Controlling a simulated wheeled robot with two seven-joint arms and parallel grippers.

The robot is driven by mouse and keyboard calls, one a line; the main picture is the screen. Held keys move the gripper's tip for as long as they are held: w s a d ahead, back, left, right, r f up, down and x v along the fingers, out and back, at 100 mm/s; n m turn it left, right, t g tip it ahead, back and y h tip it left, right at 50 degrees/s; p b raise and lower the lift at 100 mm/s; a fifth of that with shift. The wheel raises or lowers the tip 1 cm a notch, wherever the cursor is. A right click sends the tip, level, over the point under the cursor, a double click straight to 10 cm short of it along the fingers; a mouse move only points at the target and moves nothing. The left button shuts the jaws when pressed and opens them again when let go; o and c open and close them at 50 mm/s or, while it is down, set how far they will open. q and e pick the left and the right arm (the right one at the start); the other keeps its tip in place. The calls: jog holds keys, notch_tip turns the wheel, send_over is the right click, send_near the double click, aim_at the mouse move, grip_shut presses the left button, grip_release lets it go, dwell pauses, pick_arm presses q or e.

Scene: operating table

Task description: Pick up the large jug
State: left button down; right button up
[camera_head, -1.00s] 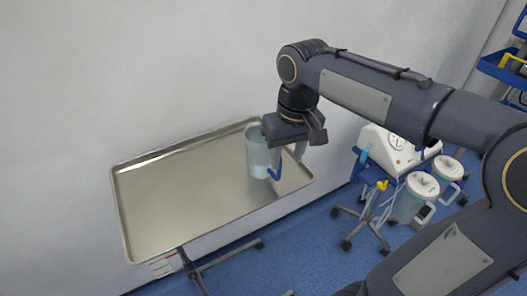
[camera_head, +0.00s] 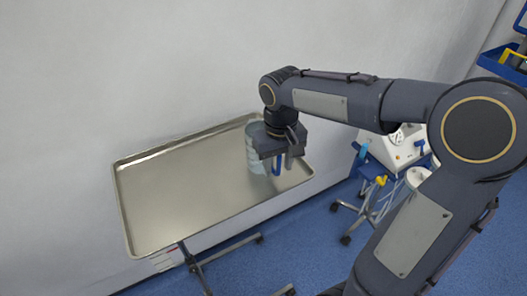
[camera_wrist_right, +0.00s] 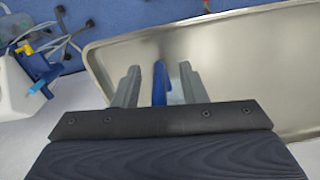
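The large jug (camera_head: 255,158) is a clear, pale blue vessel with a blue handle (camera_head: 278,166). It stands upright at the right end of the metal tray (camera_head: 180,205). My right gripper (camera_head: 283,165) is over the handle side of the jug and hides part of its upper side. In the right wrist view, the two grey fingers (camera_wrist_right: 160,88) are apart, with the blue handle (camera_wrist_right: 160,80) between them and a gap on each side. The jug's body (camera_wrist_right: 182,80) is mostly hidden behind a finger there. My left gripper is not in view.
The rest of the tray is bare, and a pale wall (camera_head: 130,70) rises behind it. A white medical device (camera_head: 400,150) on a wheeled stand is to the right. The blue floor (camera_head: 310,230) is open in front of it.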

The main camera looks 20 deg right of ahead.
grip_shut()
jog(key=shift+r, duration=0.25)
dwell(0.3)
jog(key=shift+r, duration=1.2)
jog(key=shift+s+a+r, duration=0.1)
jog(key=shift+r, duration=0.25)
jog(key=s+a+r+b, duration=0.1)
jog(key=s+a+r, duration=0.6)
jog(key=s+r, duration=0.2)
jog(key=shift+s+a+r, duration=0.25)
jog(key=shift+s+a, duration=0.05)
jog(key=shift+s, duration=0.8)
